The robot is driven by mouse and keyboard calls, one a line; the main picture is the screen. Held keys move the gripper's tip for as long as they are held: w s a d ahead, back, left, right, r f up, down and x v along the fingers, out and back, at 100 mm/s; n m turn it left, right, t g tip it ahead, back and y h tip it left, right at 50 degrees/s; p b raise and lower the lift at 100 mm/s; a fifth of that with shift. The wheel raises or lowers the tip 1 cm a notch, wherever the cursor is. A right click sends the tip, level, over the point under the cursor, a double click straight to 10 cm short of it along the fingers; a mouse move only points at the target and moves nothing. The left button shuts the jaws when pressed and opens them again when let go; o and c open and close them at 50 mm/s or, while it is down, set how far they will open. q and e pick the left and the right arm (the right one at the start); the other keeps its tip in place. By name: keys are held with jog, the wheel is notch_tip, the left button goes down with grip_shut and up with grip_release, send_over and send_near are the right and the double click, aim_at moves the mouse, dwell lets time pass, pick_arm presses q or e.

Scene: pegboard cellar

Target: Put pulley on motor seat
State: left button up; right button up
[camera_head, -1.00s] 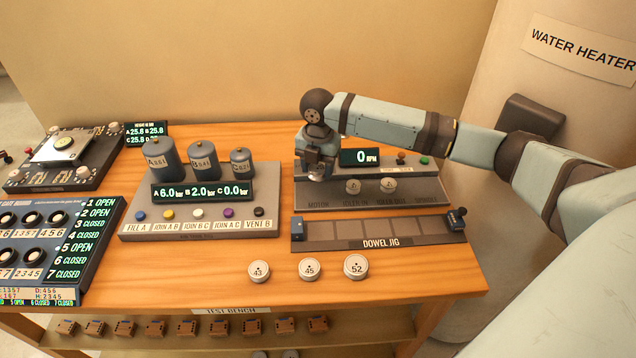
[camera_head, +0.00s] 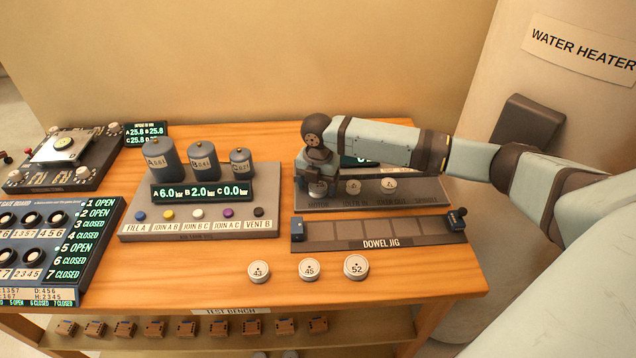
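My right gripper (camera_head: 317,185) points down over the motor seat at the left end of the grey pulley bench (camera_head: 418,194), above its MOTOR label. A pale pulley (camera_head: 317,190) shows between the fingers, which look shut on it; I cannot tell whether it touches the seat, which is hidden. Loose pulleys marked 43 (camera_head: 259,272), 45 (camera_head: 309,269) and 52 (camera_head: 356,267) lie on the tabletop in front. My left gripper is out of view.
The dowel jig (camera_head: 381,244) lies just in front of the bench. A tank panel (camera_head: 200,204) with three grey cylinders stands to the left. My forearm partly covers the RPM display (camera_head: 362,161). Bare wood (camera_head: 410,275) lies right of the loose pulleys.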

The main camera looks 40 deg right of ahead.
notch_tip(320, 180, up, 12)
jog(key=shift+r, duration=0.2)
dwell(0.4)
dwell(0.4)
